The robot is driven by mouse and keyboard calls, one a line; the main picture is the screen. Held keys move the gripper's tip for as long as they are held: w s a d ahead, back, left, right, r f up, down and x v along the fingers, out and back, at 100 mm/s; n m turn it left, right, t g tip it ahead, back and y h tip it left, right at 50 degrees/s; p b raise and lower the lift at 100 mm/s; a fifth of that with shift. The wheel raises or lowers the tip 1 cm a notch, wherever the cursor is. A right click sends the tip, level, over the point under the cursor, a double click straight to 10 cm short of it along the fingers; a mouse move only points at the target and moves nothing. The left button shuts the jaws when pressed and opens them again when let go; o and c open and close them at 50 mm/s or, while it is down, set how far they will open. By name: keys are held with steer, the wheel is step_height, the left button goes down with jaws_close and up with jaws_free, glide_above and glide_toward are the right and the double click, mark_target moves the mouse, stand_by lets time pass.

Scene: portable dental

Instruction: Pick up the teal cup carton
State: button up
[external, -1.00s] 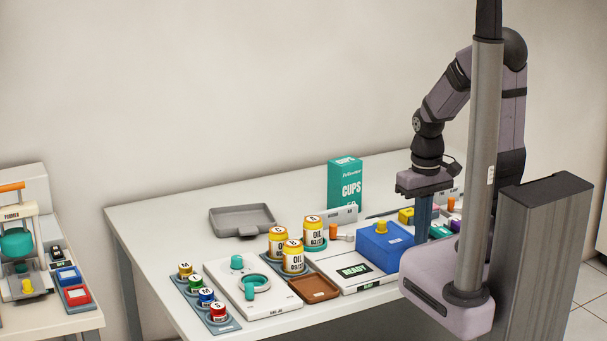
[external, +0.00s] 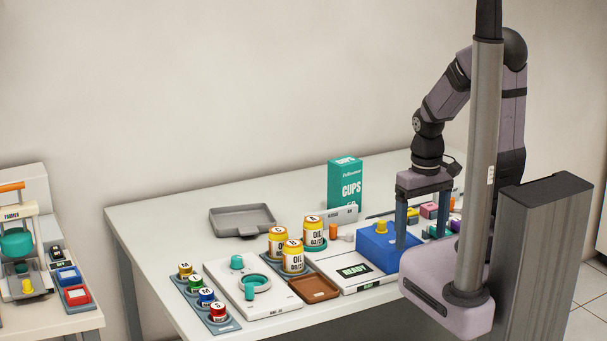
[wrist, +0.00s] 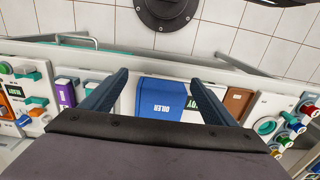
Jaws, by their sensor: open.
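The teal cup carton (external: 346,184) stands upright at the back of the white table in the external view, lettered "CUPS" in white. I cannot make it out in the wrist view. My gripper (external: 422,240) is open and empty, pointing down to the right of the carton and well apart from it. Its fingers are beside and behind the blue box (external: 380,250). In the wrist view the open fingers (wrist: 158,82) frame the blue box, which reads "OILER" (wrist: 163,98).
A brown tray (external: 314,289) and small coloured blocks (external: 430,211) are also on the table. Bare table lies left of the grey tray.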

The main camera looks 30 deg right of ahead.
mark_target(352, 170)
steer(key=shift+r, duration=0.1)
